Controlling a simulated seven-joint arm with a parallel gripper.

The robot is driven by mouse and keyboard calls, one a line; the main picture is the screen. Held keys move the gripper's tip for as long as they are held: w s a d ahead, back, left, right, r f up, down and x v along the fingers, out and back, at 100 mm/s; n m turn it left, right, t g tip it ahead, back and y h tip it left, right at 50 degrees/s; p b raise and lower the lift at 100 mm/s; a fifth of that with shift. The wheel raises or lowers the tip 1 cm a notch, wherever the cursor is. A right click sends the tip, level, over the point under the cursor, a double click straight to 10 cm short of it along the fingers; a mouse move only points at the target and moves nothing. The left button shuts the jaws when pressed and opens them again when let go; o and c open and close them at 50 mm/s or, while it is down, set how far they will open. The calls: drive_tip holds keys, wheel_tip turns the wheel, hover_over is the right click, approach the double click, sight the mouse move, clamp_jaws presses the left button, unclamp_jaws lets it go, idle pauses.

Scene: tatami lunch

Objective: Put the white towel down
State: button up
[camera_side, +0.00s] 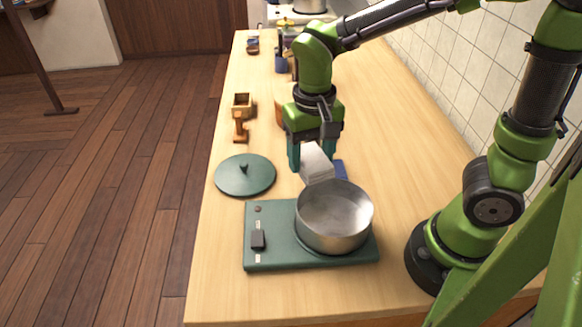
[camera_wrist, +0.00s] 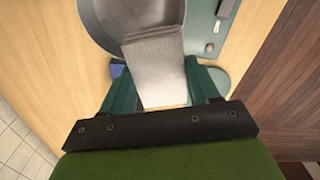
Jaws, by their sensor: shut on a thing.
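The white towel (camera_side: 317,164) hangs between the fingers of my gripper (camera_side: 311,152), beside the far rim of the metal pot (camera_side: 333,222). My gripper is shut on the towel. In the wrist view the towel (camera_wrist: 155,62) lies between the two green fingers (camera_wrist: 163,88), and its far end overlaps the pot's rim (camera_wrist: 104,40). I cannot tell whether the towel touches the pot.
The pot stands on a green cooker (camera_side: 262,222) with a dark knob. A green lid (camera_side: 245,175) lies to its left. A blue item (camera_side: 341,170) is partly hidden behind the pot. Wooden pieces (camera_side: 241,112) stand farther back. Bare counter (camera_side: 385,130) shows along the tiled wall.

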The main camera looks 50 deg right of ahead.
drive_tip(key=n, duration=0.1)
hover_over(332, 222)
drive_tip(key=f, duration=0.1)
wheel_tip(332, 222, down, 6)
drive_tip(key=shift+s+r, duration=0.15)
drive_tip(key=shift+r, duration=0.1)
drive_tip(key=shift+f, duration=2.5)
drive_tip(key=shift+f, duration=0.15)
drive_tip(key=o, duration=1)
drive_tip(key=d+r+t, duration=0.1)
drive_tip(key=r+t, duration=0.1)
drive_tip(key=r, duration=0.5)
drive_tip(key=d+r+t+y, duration=0.1)
drive_tip(key=d+r+t, duration=0.1)
drive_tip(key=r, duration=0.5)
drive_tip(key=w+d+r+t+y, duration=0.1)
drive_tip(key=d+r+t, duration=0.1)
drive_tip(key=r, duration=0.4)
drive_tip(key=shift+w+d+r+t, duration=0.15)
drive_tip(key=shift+r+t, duration=0.25)
drive_tip(key=shift+t, duration=0.3)
